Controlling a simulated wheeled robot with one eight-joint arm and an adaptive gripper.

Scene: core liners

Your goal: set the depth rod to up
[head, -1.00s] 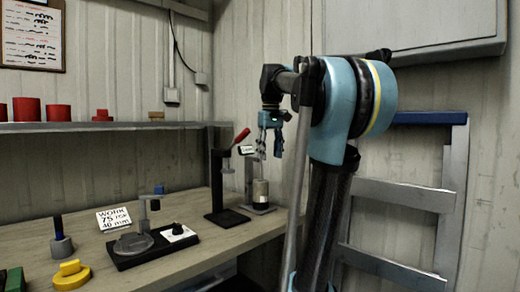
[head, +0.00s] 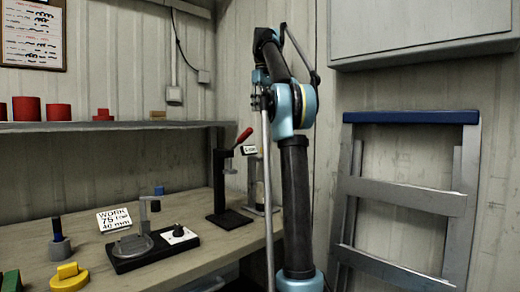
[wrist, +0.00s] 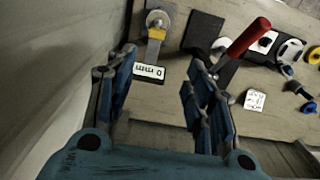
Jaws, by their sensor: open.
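A depth stand with a white mm label (head: 249,150) stands at the right end of the bench, partly hidden behind my arm. In the wrist view its label (wrist: 148,71) shows beside a round grey top (wrist: 158,20) over a yellowish plate. I cannot clearly make out the depth rod or its setting. My gripper (wrist: 158,78) is open and empty, with the label between its fingers in the picture. In the head view my gripper (head: 262,98) is above the stand and apart from it.
A press with a red handle (head: 242,138) stands just left of the stand. A black-based fixture (head: 135,245), a work card (head: 114,219) and a yellow part (head: 69,277) lie on the bench. A blue-topped step ladder (head: 410,118) leans at right.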

